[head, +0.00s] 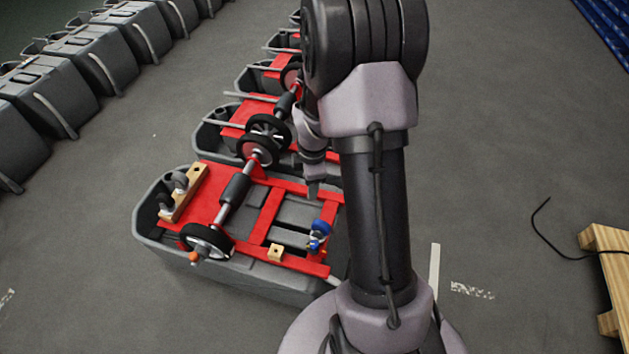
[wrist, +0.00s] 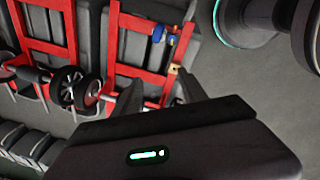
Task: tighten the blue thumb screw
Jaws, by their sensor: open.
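The blue thumb screw (head: 321,227) has a round blue head and sits at the right side of the red frame on the nearest grey tank (head: 165,250). A smaller blue and pale fitting (head: 315,242) shows just below it. In the wrist view the blue thumb screw (wrist: 158,33) appears near the top, beyond the fingertips. My gripper (wrist: 160,88) is open and empty, its two dark fingers apart. In the head view my gripper (head: 313,188) hangs above and behind the screw, not touching it, partly hidden by my arm.
A wooden block (head: 276,252) sits on the red frame (head: 265,215) near the screw. An axle with black wheels (head: 207,241) crosses the tank's left side. More tanks stand in a row behind. A wooden pallet (head: 608,270) and black cable lie right. Floor in front is clear.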

